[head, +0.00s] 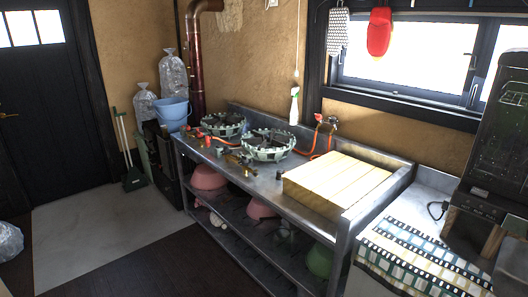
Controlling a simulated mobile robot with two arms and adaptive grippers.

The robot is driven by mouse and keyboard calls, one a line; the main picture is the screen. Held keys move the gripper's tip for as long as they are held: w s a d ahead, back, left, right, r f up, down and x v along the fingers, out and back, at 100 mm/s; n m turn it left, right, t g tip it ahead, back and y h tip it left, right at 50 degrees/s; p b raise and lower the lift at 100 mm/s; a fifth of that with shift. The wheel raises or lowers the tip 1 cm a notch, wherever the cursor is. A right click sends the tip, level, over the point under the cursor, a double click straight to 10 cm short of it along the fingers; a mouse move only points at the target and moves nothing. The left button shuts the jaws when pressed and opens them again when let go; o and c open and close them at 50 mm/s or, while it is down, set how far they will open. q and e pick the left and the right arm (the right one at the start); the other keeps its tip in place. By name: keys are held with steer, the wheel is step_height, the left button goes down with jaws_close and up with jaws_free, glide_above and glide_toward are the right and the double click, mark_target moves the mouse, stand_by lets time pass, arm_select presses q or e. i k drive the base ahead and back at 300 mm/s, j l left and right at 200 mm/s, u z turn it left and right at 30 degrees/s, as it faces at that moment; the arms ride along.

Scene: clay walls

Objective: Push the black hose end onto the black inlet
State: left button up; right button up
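Two round gas burners stand on the steel counter (262,188), a left burner (222,124) and a right burner (268,144). Orange hose (329,139) runs from a gas tap (327,122) at the wall down behind the right burner. Another short stretch of orange hose (219,139) lies by the left burner. Small brass, red and dark fittings (244,157) sit along the counter's front. A small dark piece (279,175) lies near the front edge. I cannot tell which part is the black hose end or the black inlet. Neither gripper is in view.
A wooden board block (337,184) covers the counter's right part. A spray bottle (294,106) stands at the back. A blue bucket (172,113) is left of the counter. Pink bowls (209,177) sit on the shelf below. The floor (110,225) in front left is clear.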

mark_target(279, 173)
steer(key=i+j+z, duration=0.15)
steer(key=z, duration=1)
steer(key=i+j+z, duration=0.15)
steer(key=j+z, duration=0.3)
steer(key=j, duration=0.4)
steer(key=j+z, duration=0.45)
steer(key=j, duration=0.35)
steer(key=k+j+z, duration=0.15)
steer(key=j+z, duration=0.3)
steer(key=j, duration=0.4)
steer(key=k+j, duration=0.1)
steer(key=j, duration=0.35)
steer(key=k+j, duration=0.1)
steer(key=j, duration=0.35)
steer(key=k+j, duration=0.1)
steer(key=j, duration=0.35)
steer(key=k+j+z, duration=0.1)
steer(key=j, duration=0.35)
steer(key=k+j, duration=0.1)
steer(key=j, duration=0.35)
steer(key=k+j, duration=0.1)
steer(key=j, duration=0.35)
